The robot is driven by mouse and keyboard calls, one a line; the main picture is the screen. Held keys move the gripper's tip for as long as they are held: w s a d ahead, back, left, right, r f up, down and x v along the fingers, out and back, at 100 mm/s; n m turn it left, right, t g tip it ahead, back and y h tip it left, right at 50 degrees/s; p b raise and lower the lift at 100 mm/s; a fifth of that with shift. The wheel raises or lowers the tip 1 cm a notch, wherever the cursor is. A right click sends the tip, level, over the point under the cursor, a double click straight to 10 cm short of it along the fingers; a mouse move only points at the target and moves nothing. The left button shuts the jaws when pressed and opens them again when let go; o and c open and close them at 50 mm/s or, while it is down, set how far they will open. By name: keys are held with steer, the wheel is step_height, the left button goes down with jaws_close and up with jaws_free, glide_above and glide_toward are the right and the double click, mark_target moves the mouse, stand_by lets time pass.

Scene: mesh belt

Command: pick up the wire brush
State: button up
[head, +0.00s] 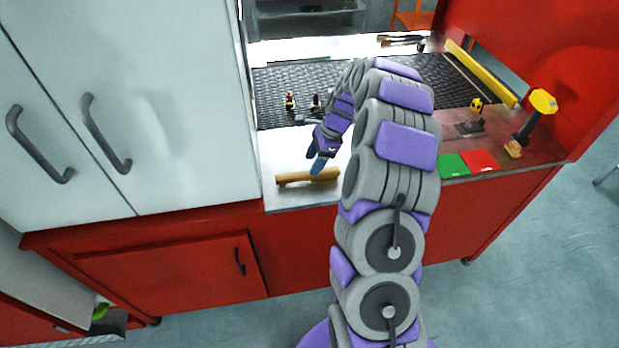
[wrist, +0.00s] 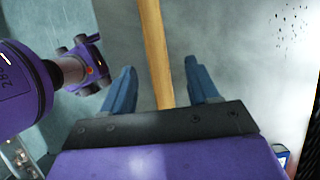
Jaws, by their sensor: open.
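A light wooden bar (head: 308,177), which looks like the wire brush, lies near the front edge of the bench in the head view. In the wrist view the wooden bar (wrist: 154,45) runs from the top edge down between the fingers. No bristles can be made out. My gripper (head: 318,164) is just above and behind the bar's right half in the head view. In the wrist view my gripper (wrist: 160,68) is open, with one blue finger on each side of the wood and gaps between. Whether the fingertips reach down to its level is unclear.
A black mesh belt (head: 275,88) crosses the bench behind, with small items on it. A yellow-topped tool (head: 541,102), a green card (head: 452,166) and a red card (head: 480,160) are at the right. A white cabinet (head: 150,80) stands close on the left.

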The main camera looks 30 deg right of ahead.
mark_target(307, 173)
steer(key=shift+b+x, duration=0.85)
steer(key=shift+x, duration=2.15)
steer(key=shift+s+a+r, duration=0.1)
steer(key=shift+s+r, duration=0.05)
steer(key=shift+s, duration=0.05)
jaws_close()
steer(key=shift+r, duration=0.15)
steer(key=shift+w+r+p, duration=0.15)
steer(key=shift+r+p, duration=0.5)
steer(key=shift+r, duration=0.9)
steer(key=shift+s+r, duration=0.15)
steer(key=shift+s, duration=0.1)
steer(key=s+a+r+p, duration=0.1)
steer(key=s+a, duration=0.3)
steer(key=s, duration=1.1)
steer(key=shift+p, duration=0.75)
